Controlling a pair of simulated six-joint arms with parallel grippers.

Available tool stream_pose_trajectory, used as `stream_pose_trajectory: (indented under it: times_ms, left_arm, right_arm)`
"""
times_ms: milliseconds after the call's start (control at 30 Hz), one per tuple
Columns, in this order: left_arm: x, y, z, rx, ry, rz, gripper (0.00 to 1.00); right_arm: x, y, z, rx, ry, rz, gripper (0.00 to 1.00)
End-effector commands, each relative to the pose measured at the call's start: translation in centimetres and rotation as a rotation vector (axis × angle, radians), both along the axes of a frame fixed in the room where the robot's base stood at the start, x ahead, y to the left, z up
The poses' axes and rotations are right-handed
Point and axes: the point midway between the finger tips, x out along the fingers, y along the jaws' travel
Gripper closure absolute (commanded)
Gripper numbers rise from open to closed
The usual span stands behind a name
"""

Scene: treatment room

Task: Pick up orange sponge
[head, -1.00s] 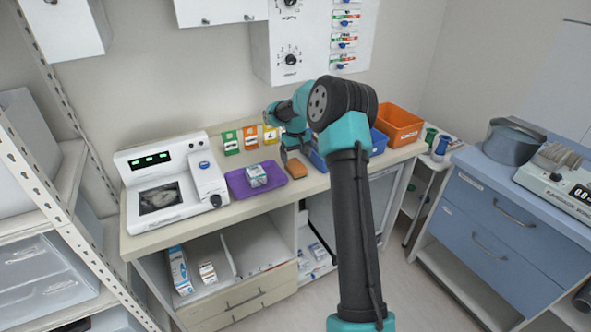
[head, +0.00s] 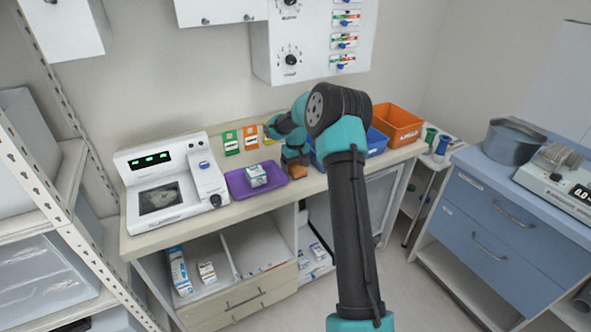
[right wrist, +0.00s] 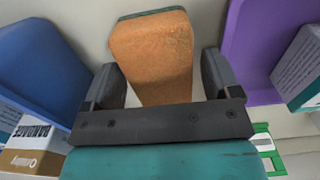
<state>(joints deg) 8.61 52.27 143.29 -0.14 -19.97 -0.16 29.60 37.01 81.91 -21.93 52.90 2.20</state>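The orange sponge (head: 298,172) is on the counter, right of the purple tray, with its top hidden by my right gripper (head: 297,163) in the head view. In the right wrist view the sponge (right wrist: 155,55) lies between the two dark fingers of my right gripper (right wrist: 163,82). The fingers are apart, with a thin gap showing on each side of the sponge, so the gripper is open around it. My left gripper is in no view.
A blue bin (head: 377,143) and an orange bin (head: 397,124) stand to the right. A white device (head: 171,185) sits at the counter's left end.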

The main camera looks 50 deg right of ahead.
Motion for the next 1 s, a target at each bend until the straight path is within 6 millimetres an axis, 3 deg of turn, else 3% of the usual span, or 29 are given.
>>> stream_pose_trajectory:
  times_ms: [433,767,1000]
  left_arm:
    - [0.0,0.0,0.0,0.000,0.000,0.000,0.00]
    - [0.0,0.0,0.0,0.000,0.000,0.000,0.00]
    - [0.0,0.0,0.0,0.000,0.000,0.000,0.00]
  right_arm:
    - [0.0,0.0,0.0,0.000,0.000,0.000,0.60]
    - [0.0,0.0,0.2,0.000,-0.001,0.000,0.61]
    - [0.0,0.0,2.1,0.000,-0.001,0.000,0.61]
